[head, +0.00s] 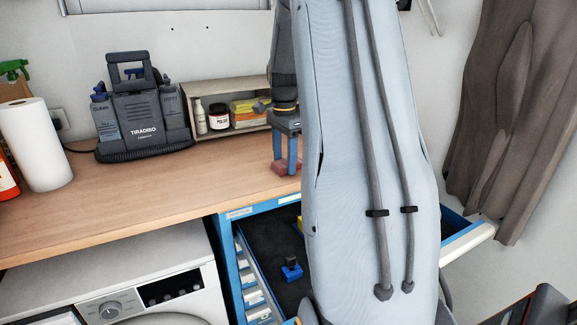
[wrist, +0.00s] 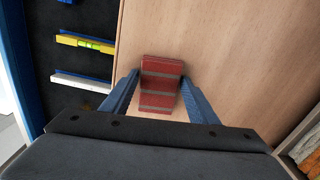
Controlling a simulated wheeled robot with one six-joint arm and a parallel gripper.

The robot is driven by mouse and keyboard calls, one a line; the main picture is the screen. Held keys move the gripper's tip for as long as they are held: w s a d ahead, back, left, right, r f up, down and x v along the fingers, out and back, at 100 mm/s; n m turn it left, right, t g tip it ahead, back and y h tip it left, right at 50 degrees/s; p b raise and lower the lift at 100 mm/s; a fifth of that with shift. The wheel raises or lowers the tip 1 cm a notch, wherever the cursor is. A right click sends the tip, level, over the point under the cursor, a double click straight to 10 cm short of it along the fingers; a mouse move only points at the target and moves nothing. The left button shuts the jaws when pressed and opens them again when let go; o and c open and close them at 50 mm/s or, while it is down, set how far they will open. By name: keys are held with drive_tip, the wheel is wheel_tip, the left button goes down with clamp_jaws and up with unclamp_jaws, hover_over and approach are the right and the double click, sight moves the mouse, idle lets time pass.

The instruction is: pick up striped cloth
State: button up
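The striped cloth (wrist: 161,84), folded, dark red with grey stripes, lies on the wooden worktop near its front edge. In the head view it shows as a small reddish block (head: 283,169) below my fingers. My gripper (head: 286,160) points down at it from above. In the wrist view my gripper's (wrist: 159,77) two blue fingers are spread apart, one on each side of the cloth. The right fingertip is very close to the cloth; I cannot tell whether it touches. The fingers partly hide the cloth in the head view.
An open blue drawer (head: 243,262) with a level (wrist: 88,44) and other tools lies below the worktop edge. A wooden box (head: 187,113) with bottles and sponges, a grey cleaner machine (head: 140,115) and a paper roll (head: 36,145) stand on the worktop. The worktop's middle is clear.

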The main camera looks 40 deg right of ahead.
sight(284, 162)
drive_tip(key=c, duration=0.6)
drive_tip(key=shift+o, duration=0.2)
drive_tip(key=shift+r, duration=0.15)
wheel_tip(284, 162, up, 10)
drive_tip(key=b, duration=0.3)
